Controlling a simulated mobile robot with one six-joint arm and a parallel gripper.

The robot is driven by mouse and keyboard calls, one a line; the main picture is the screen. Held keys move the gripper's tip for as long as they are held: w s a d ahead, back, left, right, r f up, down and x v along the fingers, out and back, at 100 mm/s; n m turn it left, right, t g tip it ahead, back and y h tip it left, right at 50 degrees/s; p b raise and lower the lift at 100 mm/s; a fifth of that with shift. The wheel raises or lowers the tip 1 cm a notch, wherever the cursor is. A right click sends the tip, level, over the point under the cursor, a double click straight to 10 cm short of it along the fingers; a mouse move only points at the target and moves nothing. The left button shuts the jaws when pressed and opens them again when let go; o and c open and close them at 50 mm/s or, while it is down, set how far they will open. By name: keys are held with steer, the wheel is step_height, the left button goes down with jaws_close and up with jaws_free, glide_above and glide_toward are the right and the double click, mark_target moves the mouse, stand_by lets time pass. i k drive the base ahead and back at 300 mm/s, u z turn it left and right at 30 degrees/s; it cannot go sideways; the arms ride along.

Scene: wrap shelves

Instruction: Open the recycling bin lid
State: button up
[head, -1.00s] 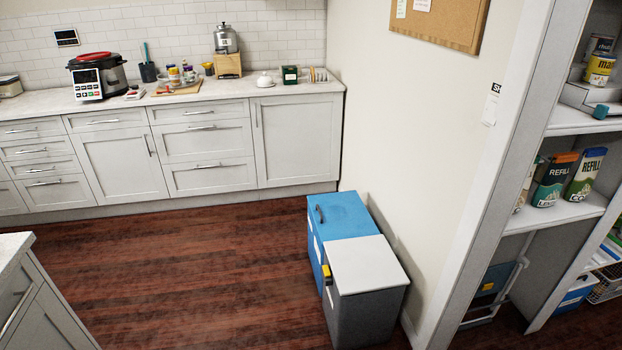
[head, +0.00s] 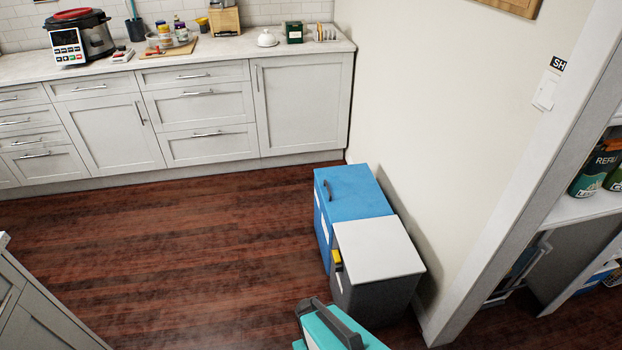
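A blue bin (head: 352,193) stands on the floor against the right-hand wall in the head view. Its flat blue lid is down and has a dark handle (head: 327,190) near the left edge. A white label shows on its side. A dark grey bin (head: 375,295) stands right against it on the near side. Its white lid (head: 378,247) is also down, with a yellow piece (head: 336,257) at its left edge. I cannot read a word on either bin. My gripper is not in view.
A teal object with a dark handle (head: 338,325) is cut off by the bottom edge, just in front of the grey bin. Shelves (head: 580,207) and their white frame stand at the right. A counter (head: 200,50) runs along the back. The wooden floor (head: 190,235) left of the bins is clear.

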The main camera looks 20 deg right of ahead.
mark_target(351, 192)
steer(key=u, duration=0.5)
steer(key=i, duration=0.95)
steer(key=u, duration=0.35)
